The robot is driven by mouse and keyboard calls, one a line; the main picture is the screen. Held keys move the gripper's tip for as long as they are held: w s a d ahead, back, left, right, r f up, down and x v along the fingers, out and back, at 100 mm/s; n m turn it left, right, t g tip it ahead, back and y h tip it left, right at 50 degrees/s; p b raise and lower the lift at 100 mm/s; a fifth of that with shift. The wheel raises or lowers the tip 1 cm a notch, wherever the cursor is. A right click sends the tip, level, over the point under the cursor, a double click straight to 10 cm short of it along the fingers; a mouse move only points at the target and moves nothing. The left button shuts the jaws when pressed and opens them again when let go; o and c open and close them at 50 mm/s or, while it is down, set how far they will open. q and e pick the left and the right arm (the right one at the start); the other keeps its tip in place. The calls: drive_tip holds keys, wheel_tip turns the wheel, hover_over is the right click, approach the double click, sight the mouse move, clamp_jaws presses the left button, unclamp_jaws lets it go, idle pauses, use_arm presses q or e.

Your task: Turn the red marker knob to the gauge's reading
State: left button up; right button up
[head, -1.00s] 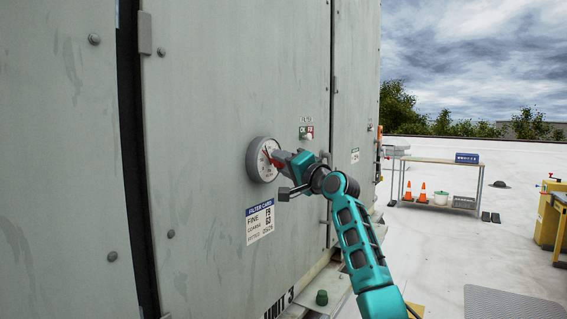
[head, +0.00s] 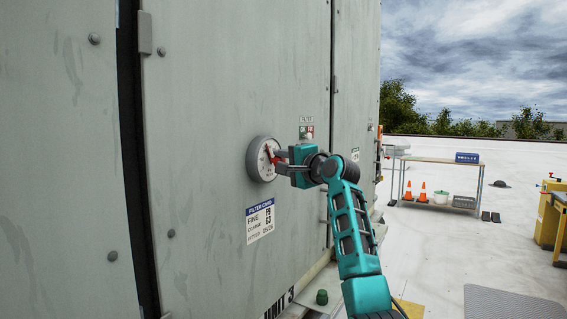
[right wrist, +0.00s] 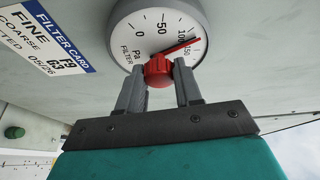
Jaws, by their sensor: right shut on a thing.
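The round gauge (head: 256,160) is mounted on the grey cabinet panel. The right wrist view shows its white dial (right wrist: 140,28), marked Pa and FILTER, with numbers from 0 to 150. The red marker knob (right wrist: 158,73) sits at the dial's centre, and its red pointer (right wrist: 187,44) lies between the 100 and 150 marks. My left gripper is out of view.
A bench (head: 437,162), orange cones (head: 422,192) and open roof floor lie well off to the right.

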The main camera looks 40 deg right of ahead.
drive_tip(key=o, duration=1)
drive_tip(key=shift+o, duration=0.2)
drive_tip(key=s+a+b, duration=0.1)
drive_tip(key=s+b, duration=0.1)
drive_tip(key=s, duration=1.1)
drive_tip(key=shift+a, duration=0.2)
drive_tip(key=shift+w, duration=0.1)
